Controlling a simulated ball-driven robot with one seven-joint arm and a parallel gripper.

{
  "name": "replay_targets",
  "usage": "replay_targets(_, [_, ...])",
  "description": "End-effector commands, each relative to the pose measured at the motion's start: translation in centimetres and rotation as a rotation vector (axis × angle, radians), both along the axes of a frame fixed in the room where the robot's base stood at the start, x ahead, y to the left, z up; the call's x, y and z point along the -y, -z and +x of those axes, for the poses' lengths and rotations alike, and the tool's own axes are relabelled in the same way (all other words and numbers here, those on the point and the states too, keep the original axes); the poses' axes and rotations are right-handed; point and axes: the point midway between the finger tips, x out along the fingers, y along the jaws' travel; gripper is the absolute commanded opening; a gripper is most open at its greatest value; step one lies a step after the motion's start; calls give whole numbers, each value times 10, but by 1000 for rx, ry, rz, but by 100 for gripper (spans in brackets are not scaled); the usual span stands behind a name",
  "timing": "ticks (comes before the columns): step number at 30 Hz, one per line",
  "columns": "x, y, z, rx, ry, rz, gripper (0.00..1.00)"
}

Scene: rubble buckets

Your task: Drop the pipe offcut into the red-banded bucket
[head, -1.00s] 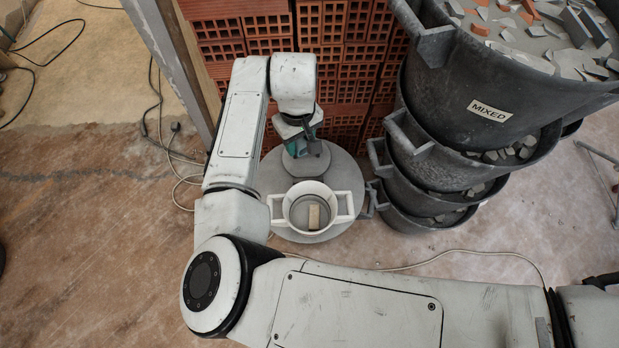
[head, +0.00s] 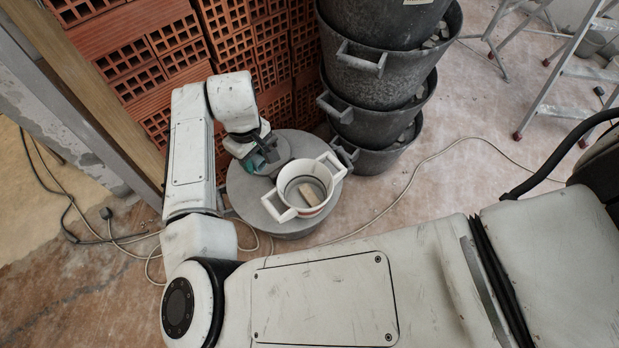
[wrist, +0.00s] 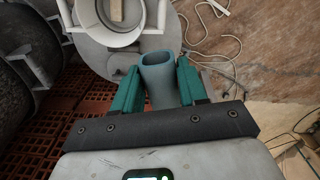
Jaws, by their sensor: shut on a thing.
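My gripper (head: 262,160) is shut on the pipe offcut, a short blue-grey tube (wrist: 158,82) held between teal fingers (wrist: 157,72) with its open end showing in the wrist view. In the head view the offcut is hard to make out. A white two-handled bucket (head: 308,211) stands on a round grey top, to the lower right of my gripper. A trace of red shows low on its outside. A pale block (head: 312,193) lies inside it. In the wrist view the bucket (wrist: 108,46) is beyond the fingertips, up and left, apart from the offcut.
The round grey top (head: 237,190) carries the bucket. Stacked black tubs (head: 372,115) with rubble stand just behind it to the right. Red hollow bricks (head: 265,50) are stacked behind. Cables lie on the floor, and a stepladder (head: 570,75) stands far right.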

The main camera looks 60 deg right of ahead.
Motion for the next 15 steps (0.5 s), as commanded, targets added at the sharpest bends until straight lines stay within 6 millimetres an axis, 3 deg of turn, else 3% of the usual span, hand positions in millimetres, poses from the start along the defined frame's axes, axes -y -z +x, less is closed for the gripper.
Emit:
replay_targets(1, [13, 29, -4, 0, 14, -1, 13])
replay_targets(15, [103, 153, -43, 0, 91, 0, 13])
